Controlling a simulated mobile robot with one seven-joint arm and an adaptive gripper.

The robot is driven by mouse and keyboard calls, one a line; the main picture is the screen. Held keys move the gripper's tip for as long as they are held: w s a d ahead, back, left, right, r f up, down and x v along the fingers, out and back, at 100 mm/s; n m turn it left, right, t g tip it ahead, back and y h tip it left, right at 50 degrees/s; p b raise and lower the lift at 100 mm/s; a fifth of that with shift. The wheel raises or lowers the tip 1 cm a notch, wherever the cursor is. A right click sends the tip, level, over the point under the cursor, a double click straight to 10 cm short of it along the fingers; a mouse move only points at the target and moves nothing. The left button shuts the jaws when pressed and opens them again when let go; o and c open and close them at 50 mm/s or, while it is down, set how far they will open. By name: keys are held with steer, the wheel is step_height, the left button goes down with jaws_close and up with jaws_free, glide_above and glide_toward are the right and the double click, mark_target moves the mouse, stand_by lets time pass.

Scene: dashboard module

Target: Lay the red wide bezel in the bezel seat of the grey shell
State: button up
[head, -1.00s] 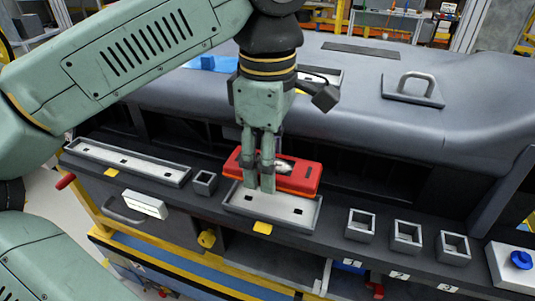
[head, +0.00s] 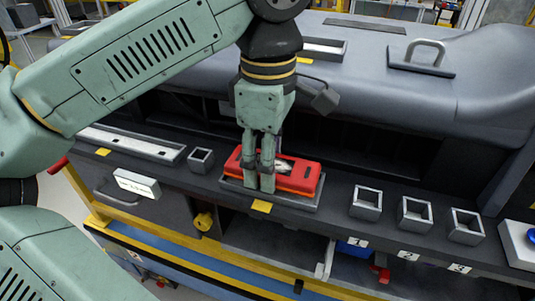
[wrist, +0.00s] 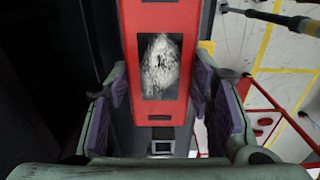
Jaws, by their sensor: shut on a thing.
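The red wide bezel (head: 305,178) has a dark window with a whitish mottled patch. My gripper (head: 259,188) points down and is shut on it; in the wrist view the bezel (wrist: 160,105) lies between the purple pads. The bezel is over the middle shallow grey tray (head: 300,203) and covers most of its floor. I cannot tell whether it touches the tray. The grey shell (head: 420,95) is the large dashboard body behind. A framed pale recess (head: 323,48) shows on its top, partly hidden by my arm; I cannot tell whether it is the bezel seat.
A long grey tray (head: 125,143) and a small box (head: 200,159) stand to the left. Several small open boxes (head: 366,202) stand to the right, near a blue button (head: 531,238). A raised handle (head: 420,55) is on the shell's top.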

steer(key=shift+f, duration=0.4)
steer(key=o, duration=1.2)
steer(key=shift+o, duration=0.2)
step_height(320, 180, up, 8)
steer(key=shift+f, duration=0.25)
steer(key=shift+s, duration=0.1)
